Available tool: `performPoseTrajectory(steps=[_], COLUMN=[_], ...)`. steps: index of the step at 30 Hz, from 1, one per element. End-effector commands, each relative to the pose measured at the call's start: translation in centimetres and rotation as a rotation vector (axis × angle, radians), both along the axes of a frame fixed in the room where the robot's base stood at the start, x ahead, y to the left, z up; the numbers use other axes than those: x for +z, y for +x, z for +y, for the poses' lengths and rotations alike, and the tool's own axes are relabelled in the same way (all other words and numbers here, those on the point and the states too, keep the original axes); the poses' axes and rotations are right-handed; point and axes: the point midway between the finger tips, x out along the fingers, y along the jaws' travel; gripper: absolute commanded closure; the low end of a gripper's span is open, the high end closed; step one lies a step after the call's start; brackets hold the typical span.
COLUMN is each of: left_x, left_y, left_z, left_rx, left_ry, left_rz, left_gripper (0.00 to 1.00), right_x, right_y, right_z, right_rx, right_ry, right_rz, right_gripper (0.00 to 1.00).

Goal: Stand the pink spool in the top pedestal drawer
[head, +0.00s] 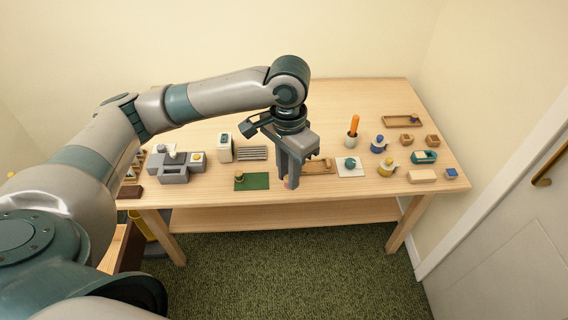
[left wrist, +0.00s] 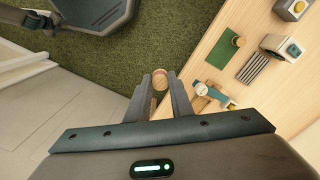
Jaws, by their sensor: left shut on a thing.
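My left gripper (head: 289,184) points down at the table's front edge and is shut on the pink spool (head: 287,182). Only a small pinkish part of the spool shows between the fingers in the head view. In the left wrist view, the spool's round wooden end (left wrist: 160,78) shows between the fingertips of the left gripper (left wrist: 160,92), with green carpet behind it. A wooden piece of furniture (head: 112,250) at the lower left, partly behind my arm, may be the pedestal; I cannot tell its drawers or whether one is open. My right gripper is out of view.
The wooden table (head: 350,100) holds a green mat (head: 258,183), a grey machine (head: 175,168), a white square with a teal spool (head: 350,162), blue (head: 378,145) and yellow (head: 387,169) spools, and a cup with an orange stick (head: 353,130). A door stands right. Carpet in front is clear.

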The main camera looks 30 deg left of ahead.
Motion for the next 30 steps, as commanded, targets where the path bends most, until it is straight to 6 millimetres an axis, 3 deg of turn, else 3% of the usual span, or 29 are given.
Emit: performPoseTrajectory(steps=[6, 12, 30], left_x=[1.1, 1.5, 1.6], left_y=[-2.3, -3.4, -3.6], left_z=[-1.4, -1.9, -1.9], left_rx=[0.237, 0.358, 0.384], left_ry=[0.012, 0.018, 0.02], left_rz=[-0.001, -0.001, -0.001], left_gripper=[1.0, 1.0, 1.0], right_x=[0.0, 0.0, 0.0], right_y=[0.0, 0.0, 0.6], right_z=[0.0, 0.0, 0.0], right_rx=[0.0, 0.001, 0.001], right_ry=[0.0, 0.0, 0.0], right_rz=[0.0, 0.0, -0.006], right_gripper=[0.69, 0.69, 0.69])
